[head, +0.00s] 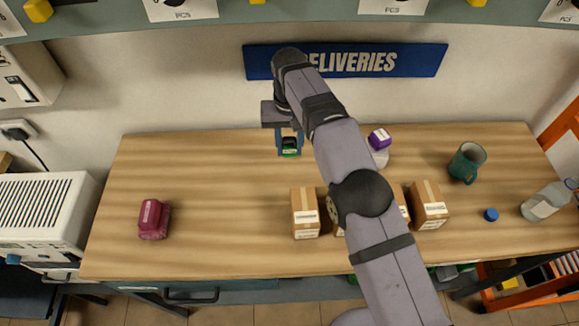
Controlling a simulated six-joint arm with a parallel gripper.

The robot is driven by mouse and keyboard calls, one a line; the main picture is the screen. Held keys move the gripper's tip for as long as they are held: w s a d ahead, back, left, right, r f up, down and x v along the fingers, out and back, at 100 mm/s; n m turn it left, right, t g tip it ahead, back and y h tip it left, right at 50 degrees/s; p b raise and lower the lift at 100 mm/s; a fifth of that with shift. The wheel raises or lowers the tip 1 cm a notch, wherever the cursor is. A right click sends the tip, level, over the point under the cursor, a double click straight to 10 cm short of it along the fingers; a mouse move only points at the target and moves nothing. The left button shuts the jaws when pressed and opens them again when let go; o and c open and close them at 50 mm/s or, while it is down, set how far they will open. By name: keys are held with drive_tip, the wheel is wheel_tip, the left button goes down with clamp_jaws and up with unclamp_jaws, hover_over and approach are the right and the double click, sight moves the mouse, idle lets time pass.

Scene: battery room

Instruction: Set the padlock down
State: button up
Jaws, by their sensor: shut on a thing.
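My gripper (289,146) points down over the back middle of the wooden table, near its rear edge. It is shut on a small black and green thing, the padlock (290,151), which shows between the two fingers. The padlock's details are too small to make out, and its upper part is partly hidden by the gripper. I cannot tell whether it touches the table top (230,190) or hangs just above it.
Several cardboard boxes (305,212) stand at the front middle, partly behind my arm. A purple-capped jar (379,148), teal mug (466,162), blue cap (491,214) and clear bottle (547,200) are to the right. A maroon object (153,219) is at left. The table's left-middle is clear.

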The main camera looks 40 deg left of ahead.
sight(289, 139)
drive_tip(key=shift+f+p, duration=1.15)
drive_tip(key=shift+f, duration=3)
drive_tip(key=shift+f, duration=0.1)
drive_tip(key=shift+f, duration=0.15)
drive_tip(key=o, duration=1.2)
wheel_tip(289, 139, up, 12)
drive_tip(key=shift+r+b, duration=0.25)
drive_tip(key=shift+b, duration=0.25)
